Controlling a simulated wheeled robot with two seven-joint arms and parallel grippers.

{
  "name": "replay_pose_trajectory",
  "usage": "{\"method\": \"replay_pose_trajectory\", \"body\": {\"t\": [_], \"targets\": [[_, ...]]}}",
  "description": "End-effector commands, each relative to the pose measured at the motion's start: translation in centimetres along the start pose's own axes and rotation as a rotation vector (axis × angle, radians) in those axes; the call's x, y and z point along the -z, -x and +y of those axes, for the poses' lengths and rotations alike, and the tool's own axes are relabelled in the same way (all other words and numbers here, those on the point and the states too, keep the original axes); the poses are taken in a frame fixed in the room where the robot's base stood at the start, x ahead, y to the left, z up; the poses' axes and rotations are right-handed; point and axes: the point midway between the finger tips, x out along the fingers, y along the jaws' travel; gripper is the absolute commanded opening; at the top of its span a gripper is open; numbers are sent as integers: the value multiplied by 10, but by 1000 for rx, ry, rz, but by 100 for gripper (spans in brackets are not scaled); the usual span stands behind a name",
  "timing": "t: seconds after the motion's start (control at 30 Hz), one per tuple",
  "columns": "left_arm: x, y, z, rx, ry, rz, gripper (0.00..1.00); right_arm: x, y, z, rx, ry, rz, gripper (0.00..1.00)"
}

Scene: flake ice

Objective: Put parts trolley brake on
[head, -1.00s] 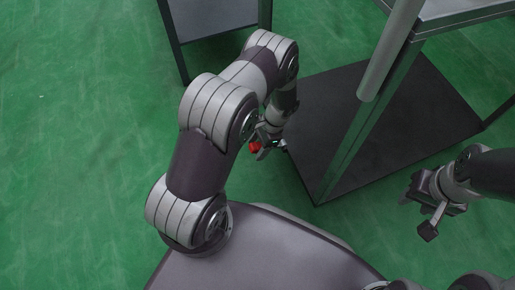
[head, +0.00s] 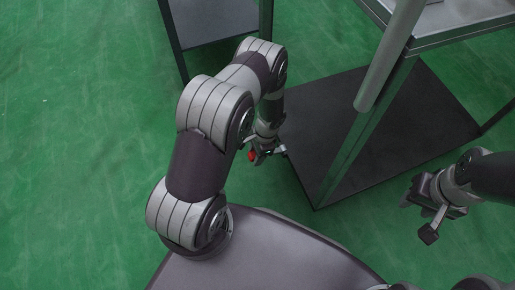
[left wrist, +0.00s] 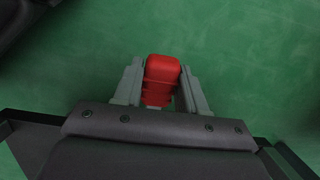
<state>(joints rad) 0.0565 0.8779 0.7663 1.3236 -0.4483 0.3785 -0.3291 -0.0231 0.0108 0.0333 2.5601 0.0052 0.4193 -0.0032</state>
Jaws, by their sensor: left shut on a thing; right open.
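The parts trolley stands at the upper right of the head view, with a dark lower shelf (head: 400,135), metal legs and a slanting grey handle tube (head: 388,60). A small red part (head: 251,155) shows low, left of the trolley's near corner. My left gripper (head: 259,156) is down at it. In the left wrist view the red part (left wrist: 162,80) sits between the two grey fingers of the left gripper (left wrist: 160,92), which is shut on it. How the red part joins the trolley is hidden. My right gripper (head: 424,212) is open and empty, right of the trolley's near corner.
Another dark-topped table or cart (head: 212,22) stands at the top, behind my left arm. The green floor (head: 80,140) is clear on the left. The trolley's near leg (head: 345,165) stands between my two grippers.

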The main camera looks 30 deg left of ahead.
Motion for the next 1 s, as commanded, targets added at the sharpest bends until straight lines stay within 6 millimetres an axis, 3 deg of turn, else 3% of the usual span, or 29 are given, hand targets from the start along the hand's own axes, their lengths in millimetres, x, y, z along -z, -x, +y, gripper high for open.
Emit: {"method": "replay_pose_trajectory", "body": {"t": [0.03,0.2,0.37,0.7,1.0], "targets": [[-4,1,1,-4,3,33,0,1,12,0,0,0,0,43],[-5,-15,2,-6,3,183,0,4,34,0,0,0,0,43],[-3,-34,2,-6,4,327,0,6,46,0,0,0,0,43],[9,-66,1,-3,3,582,0,4,34,0,0,0,0,43],[16,-75,1,-2,2,699,0,3,24,0,0,0,0,43]]}}
